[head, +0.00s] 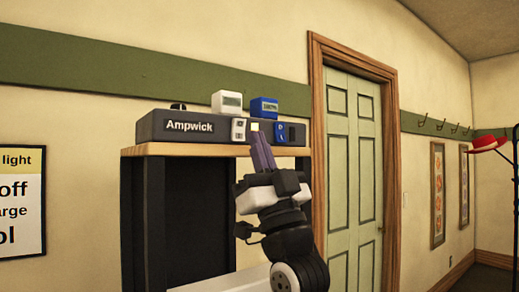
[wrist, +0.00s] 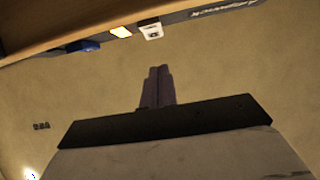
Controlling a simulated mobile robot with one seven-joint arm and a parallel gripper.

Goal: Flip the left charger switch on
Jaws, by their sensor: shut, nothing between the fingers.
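The dark grey charger (head: 150,127) marked "Ampwick" lies along a wooden-topped stand. On its front are a white switch plate (head: 238,130) at left and a blue switch plate (head: 281,133) at right; I cannot tell either switch's position. A pale yellow lit patch (head: 255,127) lies between them. In the wrist view the white plate (wrist: 152,31), bright patch (wrist: 121,31) and blue plate (wrist: 84,46) show near the top edge, in reversed order. My gripper (head: 259,138), with purple fingers, is shut and empty, in front of the charger between the plates. Its fingertips (wrist: 159,69) appear apart from the white plate.
A white block (head: 227,101) and a blue block (head: 264,107) with small displays stand on the charger, near a black knob (head: 178,106). The wooden top's front edge (head: 190,150) runs below. A sign (head: 22,203) hangs at left; a green door (head: 353,170) is at right.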

